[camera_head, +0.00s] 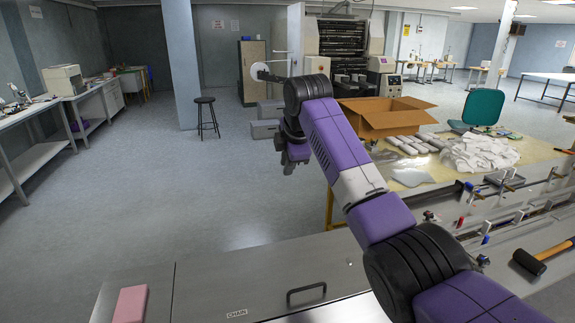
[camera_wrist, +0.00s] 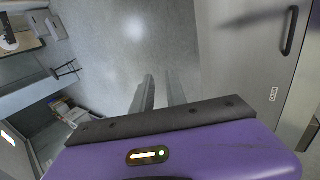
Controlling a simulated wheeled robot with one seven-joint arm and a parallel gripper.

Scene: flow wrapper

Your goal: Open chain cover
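The chain cover (camera_head: 235,280) is a flat grey metal panel at the bottom of the head view, marked "CHAIN". It lies flat and looks shut. Its dark bar handle (camera_head: 306,291) stands near its right part. In the wrist view the cover (camera_wrist: 240,60) is at the right, with the handle (camera_wrist: 290,31) near the top right corner. My gripper (camera_head: 288,168) hangs beyond the cover's far edge, over the floor, apart from the handle. In the wrist view the fingers (camera_wrist: 160,92) point away with a narrow gap and hold nothing.
A pink block (camera_head: 131,304) lies on the panel left of the cover. At the right are a hammer (camera_head: 543,256), a cardboard box (camera_head: 388,117) and white wrapped items on a table. A stool (camera_head: 206,117) stands by a column. The floor (camera_head: 170,190) at left is clear.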

